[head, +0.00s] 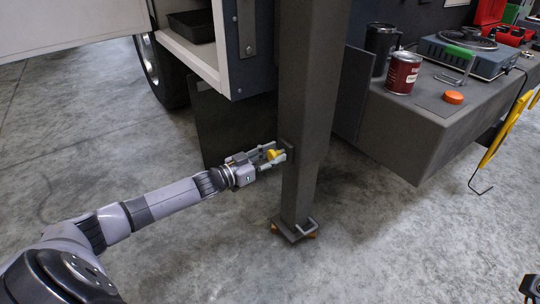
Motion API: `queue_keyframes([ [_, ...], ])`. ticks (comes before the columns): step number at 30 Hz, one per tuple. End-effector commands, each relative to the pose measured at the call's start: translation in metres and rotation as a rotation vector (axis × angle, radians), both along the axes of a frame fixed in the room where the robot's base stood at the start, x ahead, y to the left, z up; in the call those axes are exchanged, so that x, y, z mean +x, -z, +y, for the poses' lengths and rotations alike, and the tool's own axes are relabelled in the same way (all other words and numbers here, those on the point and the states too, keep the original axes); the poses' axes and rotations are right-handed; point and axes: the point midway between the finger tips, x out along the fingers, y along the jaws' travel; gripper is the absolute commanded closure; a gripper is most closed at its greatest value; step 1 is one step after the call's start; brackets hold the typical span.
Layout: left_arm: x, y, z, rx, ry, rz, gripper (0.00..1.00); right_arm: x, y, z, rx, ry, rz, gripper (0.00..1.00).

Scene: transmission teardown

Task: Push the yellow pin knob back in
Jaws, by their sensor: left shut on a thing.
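The yellow pin knob (271,154) is on the left side of the dark upright post (306,100), a little below its middle. My left gripper (277,155) reaches in from the left and is shut on the yellow pin knob, with its fingers around it. The fingers partly hide the knob, and how far the pin stands out of the post cannot be told.
The post's foot (296,232) stands on the concrete floor. A workbench (440,115) to the right holds a red can (403,72), a dark mug (381,48) and an orange cap (453,97). A white shelf (190,52) and a wheel (160,70) are at the upper left. Floor around my left arm is clear.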

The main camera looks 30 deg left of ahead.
Motion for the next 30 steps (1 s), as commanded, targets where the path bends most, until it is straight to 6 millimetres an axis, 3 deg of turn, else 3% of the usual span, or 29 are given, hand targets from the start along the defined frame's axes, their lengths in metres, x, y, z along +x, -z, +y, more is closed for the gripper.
queue_keyframes([
  [2, 0.001, -0.002, 0.000, -0.004, 0.001, -0.004, 1.00, 0.000, 0.001, 0.000, 0.000, 0.000, 0.002, 0.60],
  [3, 0.001, -0.002, 0.000, -0.004, 0.001, -0.004, 0.65, 0.000, 0.001, 0.000, -0.001, 0.000, 0.002, 0.60],
  [11, 0.000, -0.002, 0.000, -0.002, 0.000, -0.003, 0.48, -0.001, 0.000, 0.000, 0.000, -0.001, -0.002, 0.60],
  [23, -0.003, -0.001, 0.002, -0.001, 0.000, -0.002, 0.47, -0.003, -0.003, 0.000, -0.004, -0.003, -0.015, 0.60],
  [30, -0.031, 0.001, 0.012, -0.001, 0.002, 0.001, 0.47, -0.002, -0.002, 0.000, -0.002, -0.002, -0.010, 0.60],
])
